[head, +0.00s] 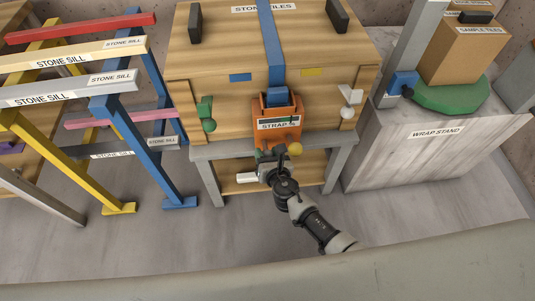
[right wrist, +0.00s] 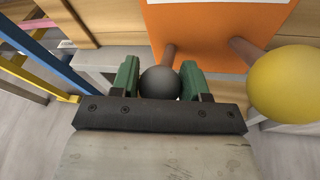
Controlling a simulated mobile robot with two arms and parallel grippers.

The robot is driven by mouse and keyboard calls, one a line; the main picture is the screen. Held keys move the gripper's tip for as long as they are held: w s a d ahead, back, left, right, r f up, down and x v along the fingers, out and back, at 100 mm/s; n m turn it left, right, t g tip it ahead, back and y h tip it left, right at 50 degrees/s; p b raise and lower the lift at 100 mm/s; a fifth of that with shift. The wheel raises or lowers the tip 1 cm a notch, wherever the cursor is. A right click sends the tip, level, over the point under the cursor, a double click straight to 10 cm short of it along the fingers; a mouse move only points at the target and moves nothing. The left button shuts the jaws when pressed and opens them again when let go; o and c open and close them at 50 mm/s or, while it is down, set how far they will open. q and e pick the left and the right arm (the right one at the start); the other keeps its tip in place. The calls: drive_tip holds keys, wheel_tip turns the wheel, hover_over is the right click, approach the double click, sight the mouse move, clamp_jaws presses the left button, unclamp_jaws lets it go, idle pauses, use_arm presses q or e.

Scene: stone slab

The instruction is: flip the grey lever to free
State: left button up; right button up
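The orange strap box (head: 277,120), labelled "STRAP", sits on the front of the wooden crate with the blue strap entering its top. It also shows in the right wrist view (right wrist: 215,30). The grey lever's dark round knob (right wrist: 160,83) is on a brown stem at the box's lower left. My right gripper (head: 268,153) is at this knob. In the right wrist view its green fingers (right wrist: 160,78) are on both sides of the knob and look shut on it. In the head view the gripper largely hides the knob. My left gripper is out of view.
A yellow knob (right wrist: 288,84) is close to the right of the grey one. A green lever (head: 207,115) and a whitish lever (head: 349,98) are on the crate (head: 215,60). Coloured trestles (head: 105,100) stand left; the wrap stand (head: 435,150) stands right.

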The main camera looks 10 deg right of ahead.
drive_tip(key=o, duration=0.4)
drive_tip(key=shift+w+a+r, duration=0.1)
drive_tip(key=shift+a+r, duration=0.05)
drive_tip(key=shift+s, duration=0.4)
use_arm(q)
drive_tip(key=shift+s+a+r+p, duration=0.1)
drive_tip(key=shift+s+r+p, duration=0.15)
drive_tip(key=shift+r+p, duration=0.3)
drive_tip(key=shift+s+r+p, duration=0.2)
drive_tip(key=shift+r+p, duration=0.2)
drive_tip(key=shift+p, duration=0.2)
use_arm(e)
drive_tip(key=v, duration=1)
